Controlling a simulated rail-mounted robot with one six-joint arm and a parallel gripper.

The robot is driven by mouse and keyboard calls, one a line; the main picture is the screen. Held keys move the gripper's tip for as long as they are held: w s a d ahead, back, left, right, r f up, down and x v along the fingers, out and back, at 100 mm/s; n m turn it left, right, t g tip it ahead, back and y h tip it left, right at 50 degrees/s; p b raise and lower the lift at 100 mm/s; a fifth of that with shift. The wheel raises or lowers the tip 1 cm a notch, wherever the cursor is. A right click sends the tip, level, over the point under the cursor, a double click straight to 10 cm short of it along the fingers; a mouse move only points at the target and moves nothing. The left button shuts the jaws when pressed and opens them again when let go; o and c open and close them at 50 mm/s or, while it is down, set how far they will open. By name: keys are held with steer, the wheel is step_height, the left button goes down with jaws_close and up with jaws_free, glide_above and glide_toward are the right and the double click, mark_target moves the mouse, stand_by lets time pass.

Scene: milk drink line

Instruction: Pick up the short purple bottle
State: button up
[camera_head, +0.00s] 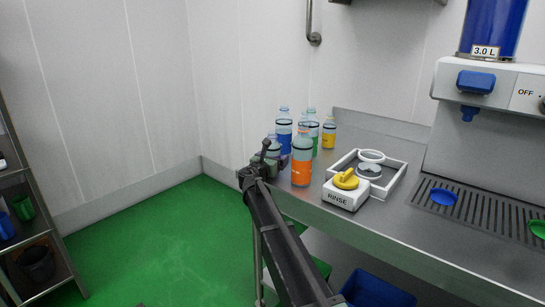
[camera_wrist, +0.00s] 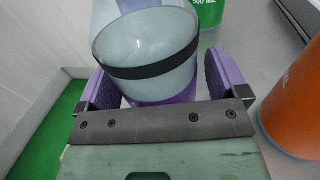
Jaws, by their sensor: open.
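The short purple bottle (camera_wrist: 150,50) fills the middle of the wrist view, with a clear upper part, a dark band and a purple lower part. My gripper (camera_wrist: 156,68) is open, with one purple-padded finger on each side of the bottle. I cannot tell whether either pad touches it. The base of the bottle is hidden behind my gripper's dark front plate. In the head view my gripper (camera_head: 268,158) is at the left end of the steel counter, and it mostly hides the purple bottle.
An orange bottle (camera_head: 302,170) stands close to the right of my gripper. A blue bottle (camera_head: 284,143), a green bottle (camera_head: 313,138) and a yellow bottle (camera_head: 328,135) stand behind. The rinse unit (camera_head: 345,196) and white tray (camera_head: 402,176) are farther right. The counter's left edge is close.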

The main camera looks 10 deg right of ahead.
steer(key=c, duration=1.1)
steer(key=shift+o, duration=0.2)
step_height(320, 180, up, 33)
steer(key=p, duration=3.3)
steer(key=s+r+p, duration=0.4)
steer(key=s, duration=1)
steer(key=shift+a, duration=0.1)
